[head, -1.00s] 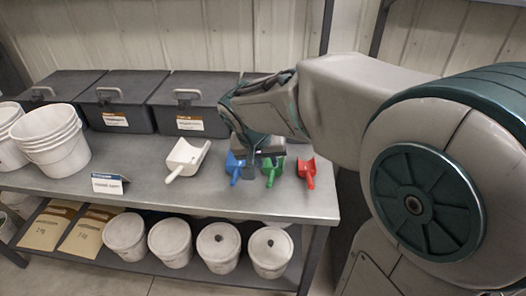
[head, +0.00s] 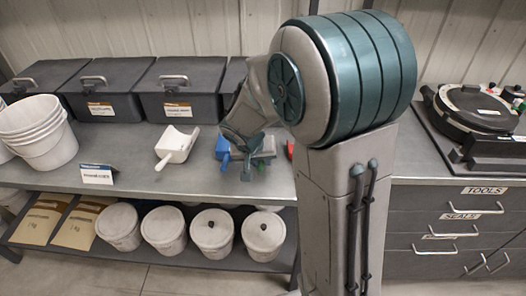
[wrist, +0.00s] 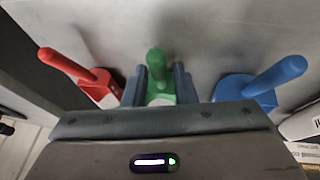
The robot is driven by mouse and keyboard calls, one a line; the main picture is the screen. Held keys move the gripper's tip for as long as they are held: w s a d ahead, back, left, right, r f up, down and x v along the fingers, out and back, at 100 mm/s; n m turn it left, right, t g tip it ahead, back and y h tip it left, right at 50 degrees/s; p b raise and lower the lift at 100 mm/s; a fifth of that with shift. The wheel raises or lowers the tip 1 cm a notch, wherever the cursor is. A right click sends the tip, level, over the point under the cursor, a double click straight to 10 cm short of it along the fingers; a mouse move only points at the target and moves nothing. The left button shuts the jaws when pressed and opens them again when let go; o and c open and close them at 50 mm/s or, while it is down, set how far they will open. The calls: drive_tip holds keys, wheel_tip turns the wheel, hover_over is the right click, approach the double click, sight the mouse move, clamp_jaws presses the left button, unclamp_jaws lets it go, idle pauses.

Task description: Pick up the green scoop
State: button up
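The green scoop (wrist: 157,66) shows in the wrist view between the two fingers of my gripper (wrist: 160,84), its handle pointing away from the palm. The fingers stand apart, one on each side of it; firm contact cannot be made out. The red scoop (wrist: 88,80) is on the other side.
A white scoop (head: 176,145) lies on the metal bench (head: 130,150), left of the blue one. Dark lidded bins (head: 115,90) line the back. White buckets (head: 40,130) and a label card (head: 97,174) stand at left. A drawer unit (head: 455,225) is at right.

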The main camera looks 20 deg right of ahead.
drive_tip(key=shift+x, duration=1.05)
clamp_jaws()
drive_tip(key=shift+r, duration=0.15)
wheel_tip(320, 180, up, 4)
drive_tip(key=shift+d+r, duration=0.15)
drive_tip(key=shift+r, duration=0.1)
drive_tip(key=d+r, duration=0.6)
drive_tip(key=d, duration=0.5)
drive_tip(key=shift+s+d+r, duration=0.2)
drive_tip(key=shift+s, duration=0.15)
